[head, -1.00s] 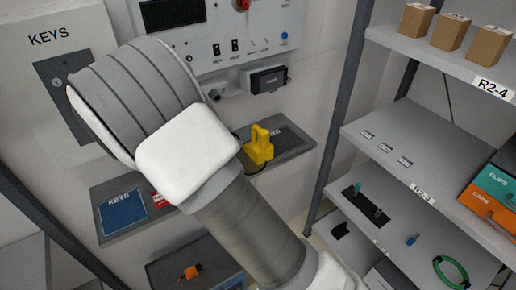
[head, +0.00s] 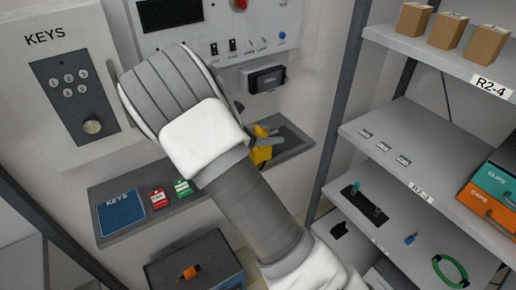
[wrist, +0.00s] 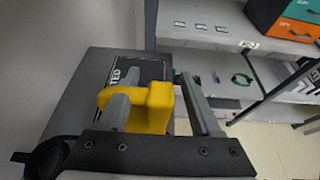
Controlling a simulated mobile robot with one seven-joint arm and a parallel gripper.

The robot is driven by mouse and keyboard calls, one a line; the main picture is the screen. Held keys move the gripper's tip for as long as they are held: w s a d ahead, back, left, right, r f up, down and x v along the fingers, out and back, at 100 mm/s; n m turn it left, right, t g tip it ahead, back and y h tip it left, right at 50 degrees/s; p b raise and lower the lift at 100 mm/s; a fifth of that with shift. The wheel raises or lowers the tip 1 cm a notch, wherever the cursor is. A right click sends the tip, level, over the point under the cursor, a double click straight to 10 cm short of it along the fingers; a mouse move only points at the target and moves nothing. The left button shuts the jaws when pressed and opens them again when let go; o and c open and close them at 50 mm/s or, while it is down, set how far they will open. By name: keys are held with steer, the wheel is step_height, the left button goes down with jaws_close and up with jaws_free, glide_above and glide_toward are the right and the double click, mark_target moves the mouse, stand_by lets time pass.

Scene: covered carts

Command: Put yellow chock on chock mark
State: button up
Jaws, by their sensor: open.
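The yellow chock (head: 261,154) sits at the shelf with the dark mat, partly hidden by my arm in the head view. It fills the middle of the wrist view (wrist: 157,108). My gripper (wrist: 155,88) is open around part of the chock. The left finger overlaps the chock's left part, and the right finger stands clear of its right side with a gap. In the head view a grey finger shows just above the chock. A dark mat (wrist: 153,70) with partly hidden white lettering lies behind the chock; I cannot tell whether it is the chock mark.
The left part of the shelf holds a blue KEYS mat (head: 121,212), a red tag (head: 159,198) and a green tag (head: 182,188). A key box (head: 75,75) and a switch panel (head: 240,35) are on the wall. Racking (head: 400,150) stands at the right.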

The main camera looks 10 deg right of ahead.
steer(key=shift+d+f, duration=0.1)
steer(key=shift+d, duration=0.05)
jaws_close()
stand_by(1.4)
